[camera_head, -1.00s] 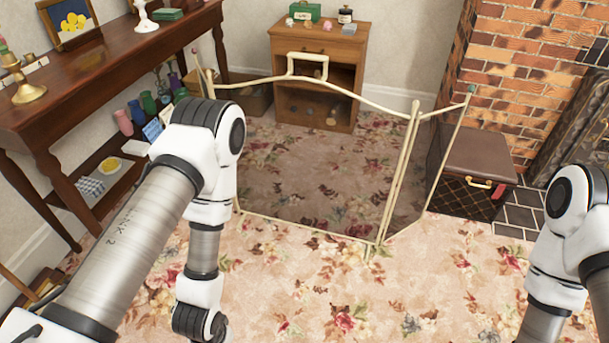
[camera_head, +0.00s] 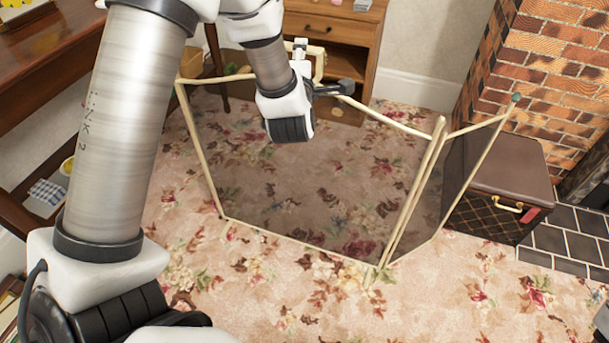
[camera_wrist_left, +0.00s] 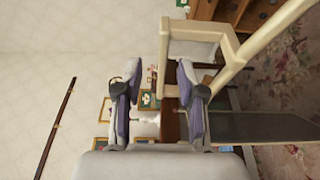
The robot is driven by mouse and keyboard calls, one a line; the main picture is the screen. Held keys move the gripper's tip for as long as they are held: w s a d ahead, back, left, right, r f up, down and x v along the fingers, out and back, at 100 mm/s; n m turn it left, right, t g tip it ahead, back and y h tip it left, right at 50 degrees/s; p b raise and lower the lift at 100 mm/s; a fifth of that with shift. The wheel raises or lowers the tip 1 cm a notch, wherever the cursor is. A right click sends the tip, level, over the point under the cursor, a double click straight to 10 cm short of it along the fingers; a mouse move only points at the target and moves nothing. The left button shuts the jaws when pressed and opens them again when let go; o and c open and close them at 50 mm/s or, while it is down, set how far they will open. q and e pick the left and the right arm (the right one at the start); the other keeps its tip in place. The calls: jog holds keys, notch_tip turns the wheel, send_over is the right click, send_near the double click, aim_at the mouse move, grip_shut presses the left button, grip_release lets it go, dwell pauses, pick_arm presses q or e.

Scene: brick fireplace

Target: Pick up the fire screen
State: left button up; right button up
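The fire screen (camera_head: 411,195) has a cream frame and dark see-through panels, and stands upright on the flowered carpet. Its handle (camera_head: 321,66) rises from the middle of the top rail and is partly covered by my left gripper (camera_head: 316,78). In the left wrist view, my left gripper (camera_wrist_left: 158,75) is open, with its fingers spread apart. The top bar of the handle (camera_wrist_left: 166,50) shows between the fingertips or just beyond them; contact cannot be made out.
A wooden cabinet (camera_head: 345,35) stands behind the screen. A brown-topped chest (camera_head: 508,168) sits to its right, by the brick fireplace (camera_head: 550,60). A dark wooden table (camera_head: 45,65) is at the left. Open carpet lies in front of the screen.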

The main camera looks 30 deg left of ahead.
pick_arm(q)
jog(key=x, duration=0.6)
jog(key=shift+f, duration=0.1)
jog(key=shift+s, duration=0.1)
grip_shut()
